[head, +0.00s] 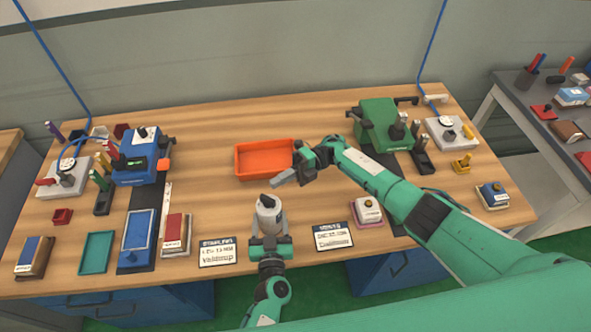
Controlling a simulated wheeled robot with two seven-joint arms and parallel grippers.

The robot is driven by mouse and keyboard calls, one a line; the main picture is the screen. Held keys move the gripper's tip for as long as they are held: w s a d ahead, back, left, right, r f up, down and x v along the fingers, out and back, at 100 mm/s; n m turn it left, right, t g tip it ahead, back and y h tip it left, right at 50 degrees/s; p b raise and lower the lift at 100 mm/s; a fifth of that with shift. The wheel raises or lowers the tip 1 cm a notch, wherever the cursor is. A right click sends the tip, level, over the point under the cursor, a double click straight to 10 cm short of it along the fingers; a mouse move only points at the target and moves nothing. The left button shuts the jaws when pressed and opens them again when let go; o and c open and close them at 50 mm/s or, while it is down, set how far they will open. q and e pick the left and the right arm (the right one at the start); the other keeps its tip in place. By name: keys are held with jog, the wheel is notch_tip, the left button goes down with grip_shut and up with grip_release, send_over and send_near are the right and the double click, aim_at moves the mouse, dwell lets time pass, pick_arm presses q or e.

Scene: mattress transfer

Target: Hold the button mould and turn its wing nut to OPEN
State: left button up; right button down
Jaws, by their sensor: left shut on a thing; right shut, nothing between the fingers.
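The button mould (268,219) appears to be the pale grey, rounded cylinder near the front middle of the table, standing roughly upright. A dark wing nut (267,200) sits on its top; which way it is turned and any OPEN mark are too small to read. My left gripper (270,238) comes up from the front edge and is shut on the lower part of the mould, hiding its base. My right gripper (281,182) is shut and empty, its tips just above and right of the wing nut in the picture, apparently apart from it.
An orange tray (240,163) lies behind my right gripper. Two printed cards (218,252) (334,237) flank the mould, and a pink-based box (367,212) stands at right. A blue machine (140,160) and a green machine (378,122) stand farther back.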

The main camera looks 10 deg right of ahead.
jog(key=v, duration=0.7)
jog(key=shift+w+d, duration=0.25)
jog(key=c, duration=1.9)
grip_release()
jog(key=shift+d, duration=0.1)
jog(key=o, duration=0.3)
jog(key=shift+w+a+r, duration=0.15)
jog(key=shift+a, duration=0.25)
jog(key=shift+o, duration=0.8)
jog(key=shift+w+a+r, duration=0.1)
jog(key=shift+a+r, duration=0.05)
jog(key=shift+a, duration=0.4)
jog(key=shift+w+a+r, duration=0.1)
jog(key=shift+a+r, duration=0.1)
jog(key=shift+a, duration=0.35)
jog(key=n+t+h, duration=0.5)
jog(key=h, duration=1.5)
send_near(266, 197)
jog(key=x, duration=0.9)
